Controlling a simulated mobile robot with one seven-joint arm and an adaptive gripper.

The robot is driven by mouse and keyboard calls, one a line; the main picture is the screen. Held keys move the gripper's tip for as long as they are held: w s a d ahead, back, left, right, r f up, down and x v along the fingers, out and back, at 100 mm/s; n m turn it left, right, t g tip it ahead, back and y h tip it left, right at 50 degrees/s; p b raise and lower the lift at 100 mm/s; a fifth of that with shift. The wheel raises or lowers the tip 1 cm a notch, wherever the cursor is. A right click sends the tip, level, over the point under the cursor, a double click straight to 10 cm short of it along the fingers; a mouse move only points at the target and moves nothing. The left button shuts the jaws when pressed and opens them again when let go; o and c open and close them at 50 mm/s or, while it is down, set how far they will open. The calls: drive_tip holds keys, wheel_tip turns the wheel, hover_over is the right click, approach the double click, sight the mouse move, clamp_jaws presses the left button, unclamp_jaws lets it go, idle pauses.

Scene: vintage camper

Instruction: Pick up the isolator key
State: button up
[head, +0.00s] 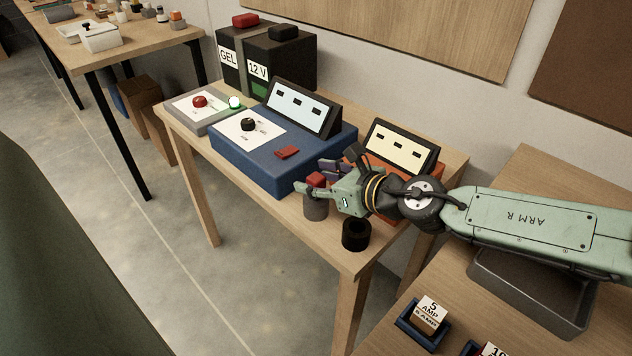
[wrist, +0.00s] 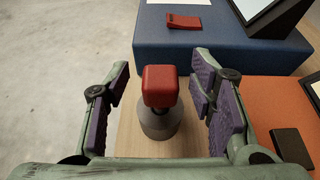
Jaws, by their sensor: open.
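What looks like the isolator key, a red block-shaped head (wrist: 160,86) on a short dark stem, stands upright in a grey round holder (wrist: 161,128). In the head view the red key head (head: 316,179) shows above the grey holder (head: 316,206), near the front edge of the wooden bench. My gripper (head: 313,176) is open, with its purple-padded fingers on either side of the key. In the wrist view my gripper (wrist: 163,88) has a clear gap between each finger and the red head. The stem's lower end is hidden in the holder.
A blue box (head: 255,160) with a dial, red tab and tilted screen stands behind the holder. An orange unit (head: 377,167) with a screen is close to the right. A black cup (head: 356,236) stands near the bench corner. Floor (head: 230,260) is open in front.

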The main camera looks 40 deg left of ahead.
drive_tip(key=shift+w+a+f, duration=0.1)
drive_tip(key=shift+a+f, duration=0.05)
drive_tip(key=shift+a, duration=0.2)
drive_tip(key=shift+c, duration=0.6)
clamp_jaws()
